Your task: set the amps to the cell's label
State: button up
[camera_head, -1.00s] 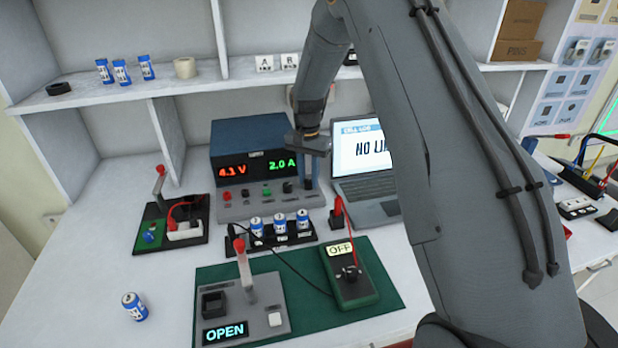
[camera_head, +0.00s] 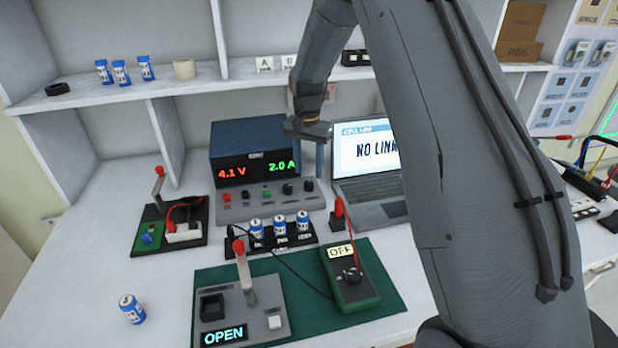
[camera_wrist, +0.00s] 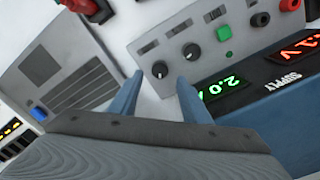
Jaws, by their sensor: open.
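The blue power supply (camera_head: 240,140) stands at the back of the bench and reads 4.1 V in red and 2.0 A in green. Its grey control panel (camera_head: 250,208) carries dark knobs, a green button and red terminals. In the wrist view, two black knobs, one (camera_wrist: 160,69) and another (camera_wrist: 191,51), sit beside the green button (camera_wrist: 223,33). My gripper (camera_wrist: 160,97) is open and empty, its fingertips apart from the knobs as far as I can tell. A blue-white cell (camera_head: 131,309) stands alone at front left; its label is too small to read.
A rack (camera_head: 270,243) holds three cells in front of the supply. A laptop (camera_head: 365,170) showing "NO LINK" stands close right of my gripper. A multimeter (camera_head: 349,280) reading OFF and a lever fixture (camera_head: 240,315) reading OPEN sit on the green mat (camera_head: 385,270).

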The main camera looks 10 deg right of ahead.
aim_at(308, 182)
jog(key=shift+r, duration=1.65)
